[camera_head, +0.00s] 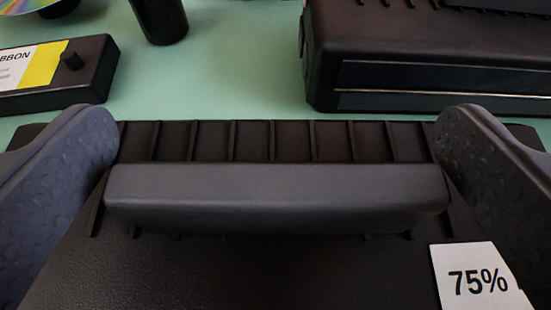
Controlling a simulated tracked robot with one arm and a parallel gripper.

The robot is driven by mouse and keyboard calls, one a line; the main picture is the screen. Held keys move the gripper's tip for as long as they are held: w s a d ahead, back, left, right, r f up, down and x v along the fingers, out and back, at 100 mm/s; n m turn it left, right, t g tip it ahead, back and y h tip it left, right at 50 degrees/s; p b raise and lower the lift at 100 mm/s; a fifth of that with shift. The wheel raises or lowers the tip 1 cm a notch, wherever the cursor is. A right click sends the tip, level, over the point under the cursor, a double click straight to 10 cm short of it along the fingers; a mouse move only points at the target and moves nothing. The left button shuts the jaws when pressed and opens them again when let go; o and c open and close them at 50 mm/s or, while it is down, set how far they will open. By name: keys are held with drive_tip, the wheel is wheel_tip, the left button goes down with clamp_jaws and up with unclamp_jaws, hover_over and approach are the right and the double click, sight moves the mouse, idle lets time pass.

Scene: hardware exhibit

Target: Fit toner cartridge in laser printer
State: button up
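A dark cartridge-like body (230,270) with a ribbed top and a raised grey handle bar (275,190) fills the lower middle of the view. It carries a white "75%" label (478,280) at lower right. My gripper (275,140) has its two textured grey fingers far apart, one at each end of the bar. They lie at or very close to the bar's ends; whether they press on it cannot be told. A large dark machine (425,45) with a long front slot stands at upper right, cut off by the frame; whether it is the laser printer is unclear.
A flat black cassette (75,70) with a yellow-and-white label ending in "BBON" lies at left on the green surface (225,70). A black cylindrical object (162,20) and part of a shiny disc (20,6) show at the top left. Green surface is clear between cassette and machine.

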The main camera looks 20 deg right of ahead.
drive_tip(key=p+v, duration=0.1)
drive_tip(key=v, duration=1.1)
drive_tip(key=shift+p, duration=0.4)
